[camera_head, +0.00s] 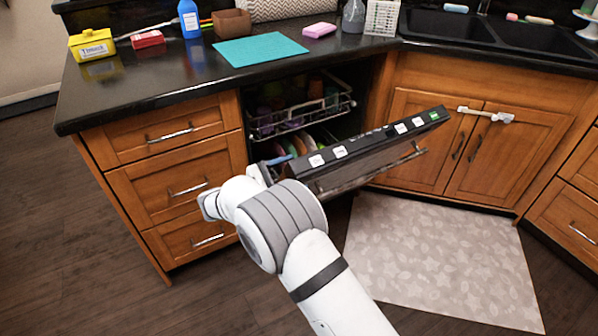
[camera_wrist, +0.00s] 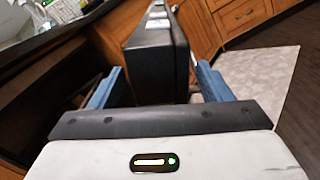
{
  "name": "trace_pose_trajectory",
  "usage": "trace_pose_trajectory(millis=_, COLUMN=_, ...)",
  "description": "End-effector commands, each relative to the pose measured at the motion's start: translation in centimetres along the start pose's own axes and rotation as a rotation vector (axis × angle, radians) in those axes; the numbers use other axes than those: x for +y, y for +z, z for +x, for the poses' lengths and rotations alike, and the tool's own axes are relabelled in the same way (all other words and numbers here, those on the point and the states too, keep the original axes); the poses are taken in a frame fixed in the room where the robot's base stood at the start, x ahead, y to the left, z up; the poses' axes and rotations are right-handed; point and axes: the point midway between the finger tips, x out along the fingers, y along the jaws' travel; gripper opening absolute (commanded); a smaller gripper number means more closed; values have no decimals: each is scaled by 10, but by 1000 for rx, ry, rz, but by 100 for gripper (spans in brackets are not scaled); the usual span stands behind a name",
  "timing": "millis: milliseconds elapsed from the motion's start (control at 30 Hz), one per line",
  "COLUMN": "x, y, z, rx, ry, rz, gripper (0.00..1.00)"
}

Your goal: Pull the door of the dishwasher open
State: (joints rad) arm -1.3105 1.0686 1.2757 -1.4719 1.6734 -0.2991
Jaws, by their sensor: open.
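The dishwasher door (camera_head: 375,162) stands partly open, tilted forward from the cabinet. Its dark top edge carries white labels and a small green one. My gripper (camera_head: 279,167) is at the left end of the door, partly hidden by my own wrist. In the wrist view, the open blue fingers of my gripper (camera_wrist: 157,85) lie on either side of the dark end of the door (camera_wrist: 156,62). There are visible gaps beside the door, so the fingers do not look closed on it. Contact at the fingertips cannot be told.
The open dishwasher shows an upper rack (camera_head: 303,117) with cups and colored plates below. Drawers (camera_head: 170,185) stand left, cabinet doors (camera_head: 490,150) right. A grey mat (camera_head: 440,255) covers floor at right. The counter (camera_head: 150,85) above holds bottles, a teal mat and small boxes.

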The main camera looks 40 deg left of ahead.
Motion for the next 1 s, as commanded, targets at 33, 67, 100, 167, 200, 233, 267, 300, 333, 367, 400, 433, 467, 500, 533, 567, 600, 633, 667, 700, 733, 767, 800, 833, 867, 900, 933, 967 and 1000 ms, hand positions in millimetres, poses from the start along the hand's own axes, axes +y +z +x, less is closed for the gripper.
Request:
trace_pose_trajectory(millis=33, x=0, y=0, z=8, rx=0, ry=0, rz=0, gripper=72)
trace_pose_trajectory(millis=67, x=0, y=0, z=11, rx=1, ry=0, rz=0, gripper=72)
trace_pose_trajectory(millis=100, x=0, y=0, z=16, rx=1, ry=0, rz=1, gripper=72)
trace_pose_trajectory(millis=167, x=0, y=0, z=21, rx=1, ry=0, rz=1, gripper=72)
trace_pose_trajectory(millis=200, x=0, y=0, z=24, rx=2, ry=1, rz=1, gripper=72)
trace_pose_trajectory(millis=233, x=0, y=0, z=25, rx=2, ry=2, rz=1, gripper=72)
trace_pose_trajectory(millis=267, x=1, y=0, z=26, rx=2, ry=2, rz=1, gripper=72)
trace_pose_trajectory(millis=300, x=1, y=0, z=27, rx=2, ry=3, rz=1, gripper=72)
trace_pose_trajectory(millis=333, x=1, y=0, z=28, rx=3, ry=3, rz=1, gripper=72)
trace_pose_trajectory(millis=367, x=1, y=0, z=28, rx=3, ry=4, rz=1, gripper=72)
trace_pose_trajectory(millis=400, x=1, y=0, z=28, rx=3, ry=4, rz=1, gripper=72)
trace_pose_trajectory(millis=433, x=1, y=0, z=28, rx=3, ry=4, rz=1, gripper=72)
trace_pose_trajectory(millis=467, x=1, y=0, z=28, rx=3, ry=4, rz=1, gripper=72)
trace_pose_trajectory(millis=500, x=1, y=0, z=27, rx=3, ry=4, rz=1, gripper=72)
trace_pose_trajectory(millis=533, x=1, y=0, z=27, rx=3, ry=4, rz=1, gripper=72)
trace_pose_trajectory(millis=567, x=1, y=0, z=27, rx=3, ry=4, rz=1, gripper=70)
trace_pose_trajectory(millis=600, x=1, y=0, z=27, rx=3, ry=4, rz=1, gripper=67)
trace_pose_trajectory(millis=633, x=1, y=0, z=27, rx=3, ry=4, rz=1, gripper=64)
trace_pose_trajectory(millis=667, x=1, y=0, z=27, rx=3, ry=4, rz=1, gripper=62)
trace_pose_trajectory(millis=700, x=1, y=0, z=27, rx=3, ry=4, rz=1, gripper=59)
trace_pose_trajectory(millis=733, x=1, y=0, z=27, rx=3, ry=4, rz=1, gripper=56)
trace_pose_trajectory(millis=767, x=1, y=0, z=27, rx=4, ry=4, rz=1, gripper=54)
trace_pose_trajectory(millis=800, x=1, y=0, z=27, rx=4, ry=4, rz=1, gripper=51)
trace_pose_trajectory(millis=833, x=1, y=0, z=27, rx=4, ry=4, rz=1, gripper=48)
trace_pose_trajectory(millis=867, x=1, y=0, z=27, rx=4, ry=4, rz=1, gripper=46)
trace_pose_trajectory(millis=900, x=1, y=0, z=27, rx=4, ry=4, rz=1, gripper=42)
trace_pose_trajectory(millis=933, x=1, y=0, z=26, rx=4, ry=4, rz=1, gripper=40)
trace_pose_trajectory(millis=967, x=1, y=0, z=26, rx=4, ry=4, rz=1, gripper=37)
trace_pose_trajectory(millis=1000, x=1, y=0, z=26, rx=4, ry=4, rz=1, gripper=34)
